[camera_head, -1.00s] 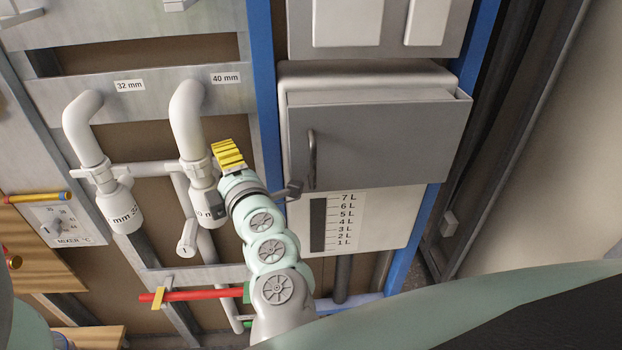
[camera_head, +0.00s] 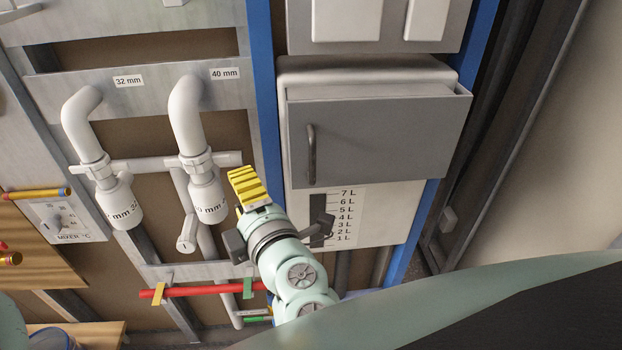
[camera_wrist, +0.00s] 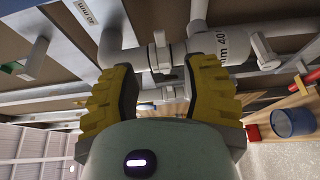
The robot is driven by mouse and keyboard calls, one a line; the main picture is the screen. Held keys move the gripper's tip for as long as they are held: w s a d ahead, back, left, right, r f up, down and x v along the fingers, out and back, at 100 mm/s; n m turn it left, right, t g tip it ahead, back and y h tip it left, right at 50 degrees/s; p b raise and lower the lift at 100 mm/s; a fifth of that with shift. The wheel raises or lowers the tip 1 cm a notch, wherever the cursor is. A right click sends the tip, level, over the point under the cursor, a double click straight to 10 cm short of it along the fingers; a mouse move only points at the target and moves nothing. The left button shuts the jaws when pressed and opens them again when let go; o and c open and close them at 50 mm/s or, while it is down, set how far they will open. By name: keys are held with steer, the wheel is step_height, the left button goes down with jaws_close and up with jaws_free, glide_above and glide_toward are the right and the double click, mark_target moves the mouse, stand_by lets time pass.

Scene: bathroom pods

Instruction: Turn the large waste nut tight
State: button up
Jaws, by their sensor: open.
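The large waste nut (camera_head: 196,162) is a white collar with wings on the 40 mm waste. It joins the white elbow pipe (camera_head: 186,112) to the white trap body (camera_head: 207,200). My gripper (camera_head: 247,185) has ribbed yellow pads and is open and empty, to the right of and a little below the nut, apart from it. In the wrist view the open fingers (camera_wrist: 160,78) face the pipework, and the nut (camera_wrist: 178,52) shows beyond the gap between them. Its exact wing angle is hard to tell.
The smaller 32 mm waste (camera_head: 110,185) stands to the left. A white lever valve (camera_head: 187,235) and a red pipe (camera_head: 205,293) lie below. A blue post (camera_head: 264,90) and a grey-fronted cistern (camera_head: 380,140) are on the right. A blue cup (camera_wrist: 293,121) shows in the wrist view.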

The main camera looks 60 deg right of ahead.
steer(key=shift+v, duration=1.15)
